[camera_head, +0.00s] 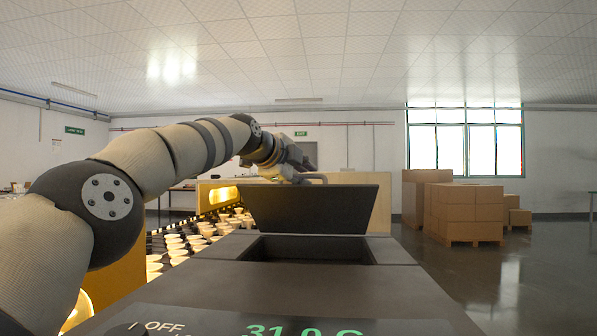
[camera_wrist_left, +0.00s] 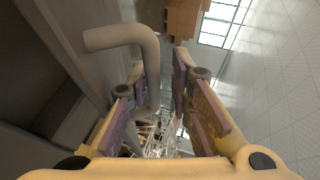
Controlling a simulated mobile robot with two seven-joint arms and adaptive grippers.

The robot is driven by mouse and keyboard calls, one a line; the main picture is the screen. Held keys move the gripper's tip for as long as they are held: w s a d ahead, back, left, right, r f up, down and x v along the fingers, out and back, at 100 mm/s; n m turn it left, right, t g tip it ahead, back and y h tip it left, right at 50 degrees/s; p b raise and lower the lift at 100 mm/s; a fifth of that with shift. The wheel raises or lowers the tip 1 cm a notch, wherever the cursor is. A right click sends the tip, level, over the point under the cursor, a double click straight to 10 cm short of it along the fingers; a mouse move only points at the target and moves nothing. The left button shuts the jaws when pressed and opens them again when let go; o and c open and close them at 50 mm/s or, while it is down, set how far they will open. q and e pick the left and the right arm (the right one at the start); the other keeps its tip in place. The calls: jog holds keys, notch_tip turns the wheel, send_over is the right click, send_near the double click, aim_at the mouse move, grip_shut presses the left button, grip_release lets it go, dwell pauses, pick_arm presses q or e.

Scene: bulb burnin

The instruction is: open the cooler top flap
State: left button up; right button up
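The cooler (camera_head: 290,285) is a dark grey box in front of me in the head view. Its rectangular top opening (camera_head: 310,250) is uncovered and dark inside. The top flap (camera_head: 315,208) stands raised, near upright, at the far side of the opening. A bent grey tube handle (camera_head: 314,177) shows above the flap's upper edge. My left gripper (camera_head: 296,172) is at that handle, partly hidden behind the flap. In the left wrist view the handle (camera_wrist_left: 148,62) runs between the spread fingers of my gripper (camera_wrist_left: 160,72), nearer the left one, with a gap on the right. My right gripper is out of view.
A green readout (camera_head: 303,330) is on the cooler's near panel. Stacked cardboard boxes (camera_head: 465,212) stand at the right. The floor (camera_head: 500,275) at the right front is clear.

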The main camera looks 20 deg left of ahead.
pick_arm(q)
jog(key=v, duration=0.7)
jog(key=shift+s+r, duration=0.15)
jog(key=shift+s, duration=0.1)
